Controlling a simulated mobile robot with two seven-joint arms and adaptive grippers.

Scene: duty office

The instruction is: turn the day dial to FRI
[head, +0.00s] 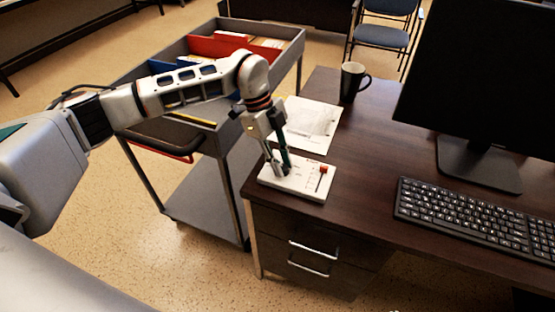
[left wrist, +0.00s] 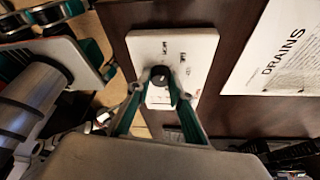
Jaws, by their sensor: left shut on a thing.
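The day dial is a round black knob (left wrist: 159,76) on a white panel (left wrist: 203,50) with small dark day labels around it. In the head view the white panel (head: 312,188) lies on the front left corner of the desk, with a red slider or switch (head: 323,169) at its right. My left gripper (head: 281,167) reaches down onto the panel, and in the left wrist view its fingertips (left wrist: 160,78) are closed around the knob. The labels are too small to read, and the knob's pointer direction cannot be told. My right gripper is not in view.
A printed paper (head: 308,125) and a dark mug (head: 353,82) are behind the panel on the desk (head: 375,160). A keyboard (head: 470,212) and monitor (head: 484,75) stand to the right. A grey cart (head: 197,190) with folders stands left of the desk.

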